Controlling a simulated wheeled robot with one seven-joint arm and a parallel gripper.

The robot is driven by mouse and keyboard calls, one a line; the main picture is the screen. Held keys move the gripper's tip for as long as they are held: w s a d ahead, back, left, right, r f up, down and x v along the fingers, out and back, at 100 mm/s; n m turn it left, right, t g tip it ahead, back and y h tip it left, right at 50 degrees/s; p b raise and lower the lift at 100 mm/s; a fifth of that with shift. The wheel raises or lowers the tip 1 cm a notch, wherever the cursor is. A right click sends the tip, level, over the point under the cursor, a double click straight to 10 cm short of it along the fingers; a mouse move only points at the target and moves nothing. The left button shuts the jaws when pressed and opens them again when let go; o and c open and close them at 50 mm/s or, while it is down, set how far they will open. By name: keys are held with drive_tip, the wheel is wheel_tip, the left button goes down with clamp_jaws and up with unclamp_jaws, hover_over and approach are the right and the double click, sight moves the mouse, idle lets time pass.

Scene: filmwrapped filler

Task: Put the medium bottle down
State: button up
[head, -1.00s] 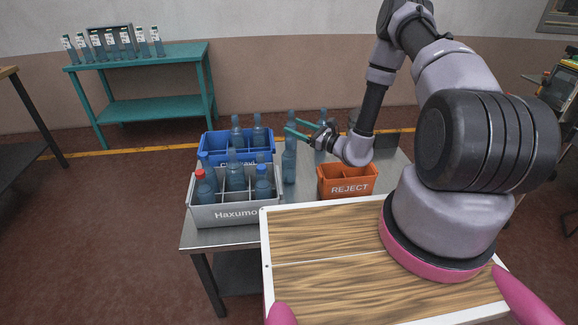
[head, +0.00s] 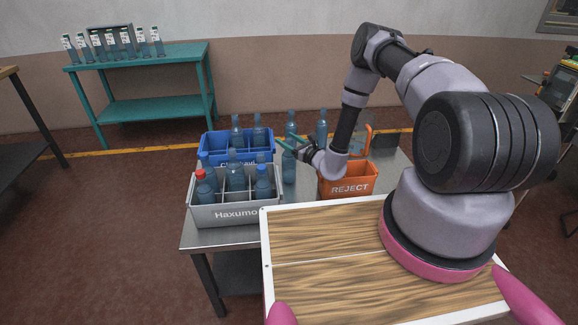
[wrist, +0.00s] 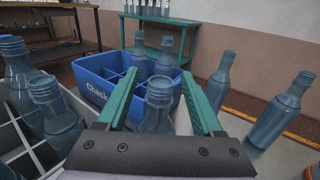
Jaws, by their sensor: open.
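My gripper (head: 281,144) is open, low over the steel table. In the wrist view, its green fingers (wrist: 160,100) stand on either side of a clear blue bottle (wrist: 158,103) with an open neck. Its lower part is hidden behind the gripper body. I cannot tell whether the fingers touch it. In the head view this bottle (head: 289,168) appears upright on the table, between the grey and orange crates. I cannot tell its size class for certain, as similar bottles stand around it.
A blue crate (head: 210,146) and a grey Haxumo crate (head: 235,214) hold bottles at left. An orange REJECT crate (head: 349,188) stands at right, close to my arm. Two more bottles (wrist: 222,82) (wrist: 282,112) stand at the back. A teal shelf (head: 140,55) is beyond.

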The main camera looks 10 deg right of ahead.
drive_tip(key=shift+x, duration=1.2)
clamp_jaws()
idle(0.5)
